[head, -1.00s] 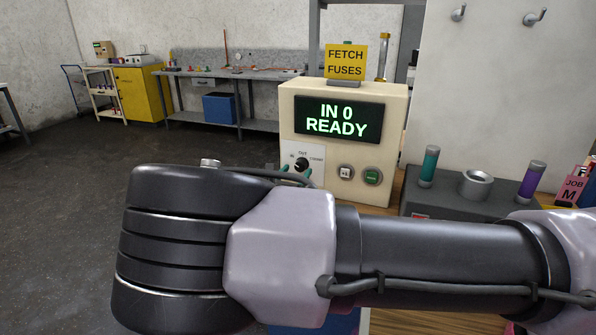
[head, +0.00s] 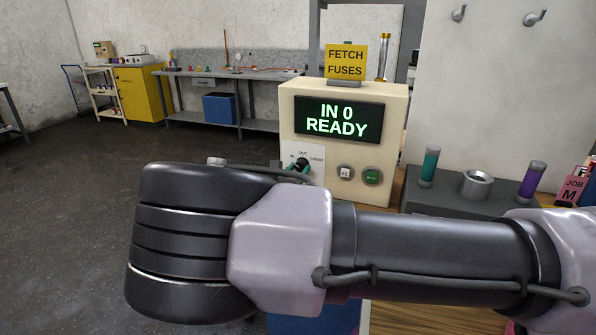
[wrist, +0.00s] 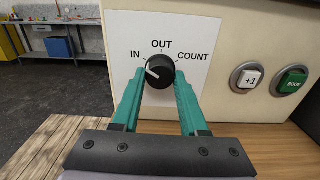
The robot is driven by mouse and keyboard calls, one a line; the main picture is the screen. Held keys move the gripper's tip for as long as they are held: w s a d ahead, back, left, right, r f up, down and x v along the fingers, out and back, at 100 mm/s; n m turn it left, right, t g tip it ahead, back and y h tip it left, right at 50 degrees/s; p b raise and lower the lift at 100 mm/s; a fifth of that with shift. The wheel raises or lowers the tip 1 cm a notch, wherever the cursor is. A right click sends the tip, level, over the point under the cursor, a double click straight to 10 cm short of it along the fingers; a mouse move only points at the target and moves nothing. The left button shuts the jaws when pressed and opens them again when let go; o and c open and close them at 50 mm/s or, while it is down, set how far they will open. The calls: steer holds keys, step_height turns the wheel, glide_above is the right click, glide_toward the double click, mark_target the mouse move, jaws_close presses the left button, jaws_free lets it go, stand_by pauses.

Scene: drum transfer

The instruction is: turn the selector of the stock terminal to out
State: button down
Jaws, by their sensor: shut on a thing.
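The stock terminal (head: 398,120) is a cream box whose dark display (head: 339,119) reads "IN 0 READY" in green. Its selector (wrist: 160,68) is a round black knob with a white pointer mark on a white plate labelled IN, OUT and COUNT. The mark lies on the left side of the knob, toward IN. My gripper (wrist: 160,82) has its two teal fingers shut on the selector, one at each side. In the head view the selector (head: 302,163) shows just above my arm, which hides the lower part of the terminal.
A "+1" button (wrist: 249,77) and a green button (wrist: 291,81) sit right of the selector. A yellow "FETCH FUSES" sign (head: 346,62) stands on top. A grey block with a teal cylinder (head: 430,163), a metal ring (head: 474,184) and a purple cylinder (head: 532,180) is to the right.

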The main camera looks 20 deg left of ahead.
steer(key=m, duration=1.1)
steer(key=shift+a, duration=0.1)
steer(key=shift+m, duration=0.4)
stand_by(0.3)
steer(key=shift+c, duration=2.2)
jaws_free()
steer(key=shift+s, duration=0.1)
steer(key=s, duration=1)
steer(key=shift+s+a, duration=0.3)
steer(key=shift+a, duration=0.1)
